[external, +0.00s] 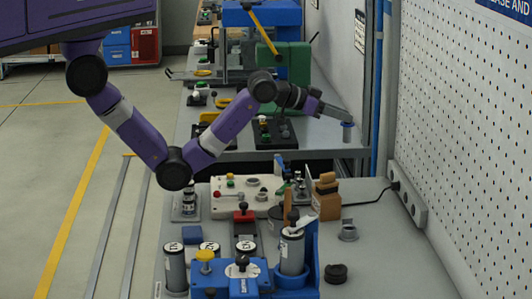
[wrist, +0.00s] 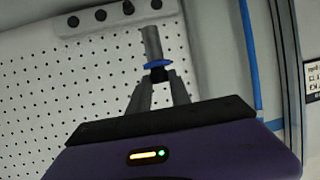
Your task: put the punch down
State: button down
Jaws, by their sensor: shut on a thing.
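The punch is a grey cylinder with a blue collar. In the external view the punch (external: 348,134) hangs roughly upright below my fingertips, in the air by the right end of the far bench. My gripper (external: 346,121) is shut on it at the end of the outstretched arm. In the wrist view my gripper (wrist: 157,77) has its two grey fingers closed on a dark part of the punch (wrist: 152,43), just behind the blue collar. The grey shaft points away from the fingers. No surface touches the punch in either view.
The near bench (external: 400,252) holds grey cylinders, a blue fixture (external: 240,283), a white control box (external: 238,196), brown blocks (external: 326,197) and a dark ring (external: 336,273). Its right side is mostly bare. A pegboard wall (external: 470,130) and a blue post (external: 378,90) stand close on the right.

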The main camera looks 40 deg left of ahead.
jog(key=w+a+r+m+g+h+b, duration=0.2)
jog(key=w+a+m+g+h, duration=0.35)
jog(key=a, duration=0.45)
jog(key=f+m+g, duration=0.1)
jog(key=f, duration=0.5)
jog(key=s+d+f+m+g+p, duration=0.1)
jog(key=f, duration=0.6)
jog(key=d+f+m+g+p, duration=0.1)
jog(key=f, duration=0.5)
jog(key=shift+s+d+f+m+g, duration=0.2)
jog(key=shift+s+f+m+g, duration=0.05)
jog(key=shift+f+m+g, duration=0.1)
jog(key=shift+f+b, duration=0.15)
jog(key=shift+b, duration=0.15)
jog(key=c, duration=1.2)
grip_release()
